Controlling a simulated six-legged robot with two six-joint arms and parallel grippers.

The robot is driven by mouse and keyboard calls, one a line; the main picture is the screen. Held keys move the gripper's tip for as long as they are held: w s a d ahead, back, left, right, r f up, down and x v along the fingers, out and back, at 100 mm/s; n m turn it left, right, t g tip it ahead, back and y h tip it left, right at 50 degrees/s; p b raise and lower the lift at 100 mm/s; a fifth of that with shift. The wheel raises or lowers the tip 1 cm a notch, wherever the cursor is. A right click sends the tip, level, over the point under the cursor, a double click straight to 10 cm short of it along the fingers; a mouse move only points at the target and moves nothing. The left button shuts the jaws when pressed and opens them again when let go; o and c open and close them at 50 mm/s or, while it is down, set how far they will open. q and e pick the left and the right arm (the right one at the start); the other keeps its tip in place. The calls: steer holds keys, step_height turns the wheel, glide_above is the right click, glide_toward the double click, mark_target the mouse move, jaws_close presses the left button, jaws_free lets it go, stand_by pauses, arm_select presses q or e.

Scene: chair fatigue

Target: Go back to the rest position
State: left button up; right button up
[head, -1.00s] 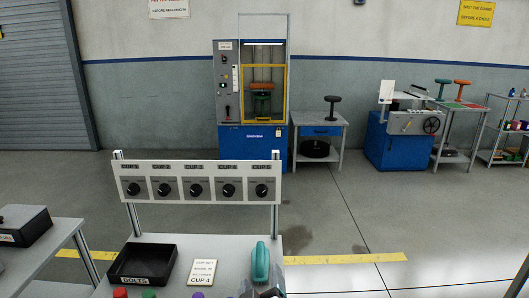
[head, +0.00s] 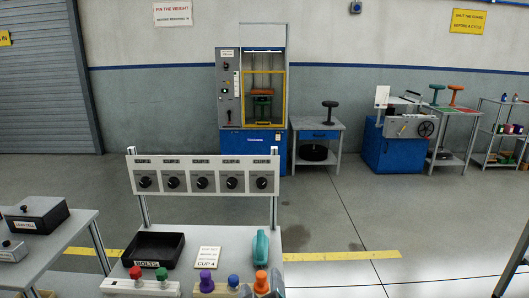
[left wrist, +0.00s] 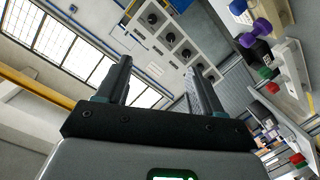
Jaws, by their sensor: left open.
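My left gripper (left wrist: 158,88) is open in the left wrist view, its two dark fingers apart with nothing between them. The grey bench (head: 222,240) carries a panel of several black dials (head: 203,161). The panel also shows tilted beyond the fingers in the wrist view (left wrist: 168,38). My right gripper is not in view.
A side table (head: 65,232) stands at left. A blue-based test machine (head: 252,145) stands behind. Open floor lies right.

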arm_select(q)
steer(key=w+a+f+n+g+y+p, duration=0.1)
steer(key=w+a+f+y+p, duration=0.2)
steer(key=a, duration=0.4)
steer(key=s+a+f+g+p, duration=0.1)
steer(key=s+a+f+g, duration=0.15)
steer(key=a+f, duration=0.45)
steer(key=s+a+f+g+p, duration=0.2)
steer(key=a+f+g, duration=0.15)
steer(key=f, duration=0.65)
steer(key=s+f+m+g+h+p, duration=0.15)
steer(key=s+f+g+h, duration=0.25)
steer(key=s+f, duration=0.6)
steer(key=s+d+m+g+h, duration=0.3)
steer(key=s+d, duration=0.3)
steer(key=s, duration=0.5)
steer(key=shift+s+f+m+g, duration=0.15)
steer(key=shift+s+m+g, duration=0.2)
steer(key=shift+m+g, duration=0.35)
steer(key=shift+d, duration=0.1)
